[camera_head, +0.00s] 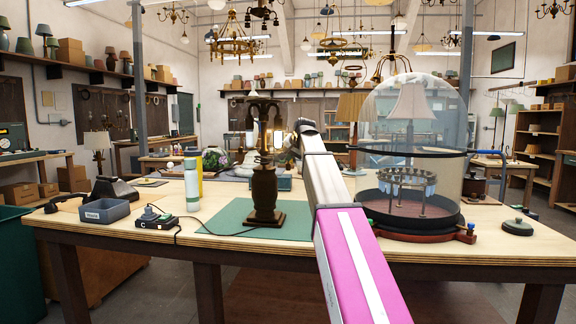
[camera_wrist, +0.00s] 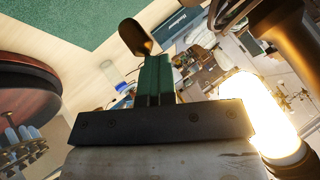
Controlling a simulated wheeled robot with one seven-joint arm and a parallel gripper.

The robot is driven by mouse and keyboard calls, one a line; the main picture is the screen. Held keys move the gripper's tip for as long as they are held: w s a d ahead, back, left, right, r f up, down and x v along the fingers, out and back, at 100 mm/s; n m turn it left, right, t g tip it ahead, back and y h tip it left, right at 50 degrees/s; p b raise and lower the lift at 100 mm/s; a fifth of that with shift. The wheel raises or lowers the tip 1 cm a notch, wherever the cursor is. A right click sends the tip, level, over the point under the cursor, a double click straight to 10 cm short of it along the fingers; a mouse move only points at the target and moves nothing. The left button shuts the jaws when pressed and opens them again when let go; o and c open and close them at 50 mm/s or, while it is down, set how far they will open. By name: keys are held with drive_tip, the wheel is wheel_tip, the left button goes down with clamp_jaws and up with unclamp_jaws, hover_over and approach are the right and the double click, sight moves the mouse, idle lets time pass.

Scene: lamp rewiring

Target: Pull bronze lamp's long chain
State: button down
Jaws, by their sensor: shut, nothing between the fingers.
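The bronze lamp (camera_head: 264,190) stands upright on a green mat (camera_head: 225,217) on the workbench, with lit bulbs at its top. In the wrist view a glowing bulb (camera_wrist: 262,110) is close at the right, with a brown lamp part (camera_wrist: 290,40) above it. My gripper (camera_wrist: 155,62) is shut and empty beside the lamp's bulbs; my arm hides it in the head view. A dark bronze rounded piece (camera_wrist: 136,37) shows just past the fingertips; I cannot tell whether it is a chain's end or whether they touch. I cannot make out the long chain clearly.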

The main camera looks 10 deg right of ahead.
drive_tip(key=shift+r, duration=2.45)
drive_tip(key=shift+f, duration=0.1)
